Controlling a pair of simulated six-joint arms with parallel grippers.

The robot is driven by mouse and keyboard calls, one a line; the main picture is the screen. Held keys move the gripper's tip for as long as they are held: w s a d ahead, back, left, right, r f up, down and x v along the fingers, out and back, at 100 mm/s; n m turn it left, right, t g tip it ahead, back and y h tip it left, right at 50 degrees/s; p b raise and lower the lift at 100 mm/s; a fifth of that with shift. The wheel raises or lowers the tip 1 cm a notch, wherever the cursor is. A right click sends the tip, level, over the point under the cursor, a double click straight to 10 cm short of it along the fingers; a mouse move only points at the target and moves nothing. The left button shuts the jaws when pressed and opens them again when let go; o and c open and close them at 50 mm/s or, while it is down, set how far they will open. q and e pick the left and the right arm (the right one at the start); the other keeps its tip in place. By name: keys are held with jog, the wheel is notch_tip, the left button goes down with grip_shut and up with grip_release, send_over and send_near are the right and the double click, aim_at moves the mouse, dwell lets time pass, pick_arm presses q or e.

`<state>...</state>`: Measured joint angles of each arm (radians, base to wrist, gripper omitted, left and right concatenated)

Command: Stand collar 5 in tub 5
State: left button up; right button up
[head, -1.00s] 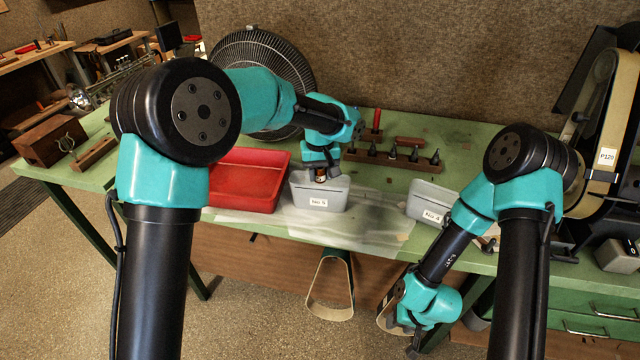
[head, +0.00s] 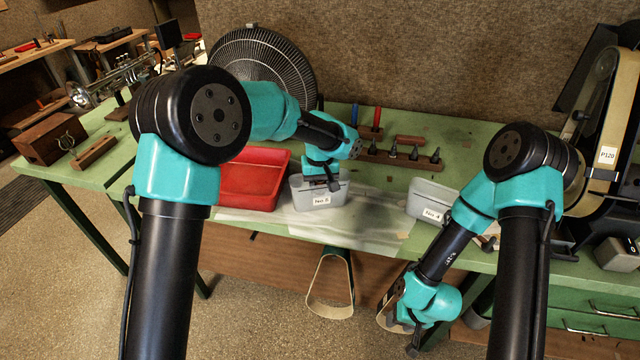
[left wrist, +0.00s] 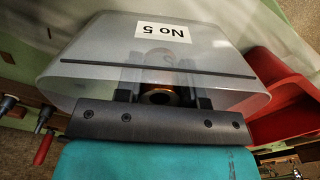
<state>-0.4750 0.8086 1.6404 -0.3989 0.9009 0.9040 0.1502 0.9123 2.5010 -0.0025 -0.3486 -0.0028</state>
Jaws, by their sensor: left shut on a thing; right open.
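Tub 5 (head: 318,200) is a pale grey tub labelled "No 5" on the green bench, right of the red tray. It fills much of the left wrist view (left wrist: 95,60), its label upside down. My left gripper (head: 333,185) points down at the tub's mouth, its lower end inside the rim. It is shut on collar 5 (left wrist: 160,97), a small copper-brown ring with a dark opening, seen between the fingers in the left wrist view. The head view hides the collar; whether it touches the tub floor I cannot tell. My right gripper (head: 415,342) is open and empty below the bench's front edge.
The red tray (head: 255,180) stands close on the left of tub 5. Another grey tub, No 4 (head: 430,200), stands to the right. A wooden rack (head: 395,157) with several dark pieces lies behind. Free bench lies between the two tubs.

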pick_arm(q)
jog(key=shift+f, duration=0.1)
jog(key=o, duration=0.7)
notch_tip(320, 180, up, 13)
dwell(0.4)
dwell(0.3)
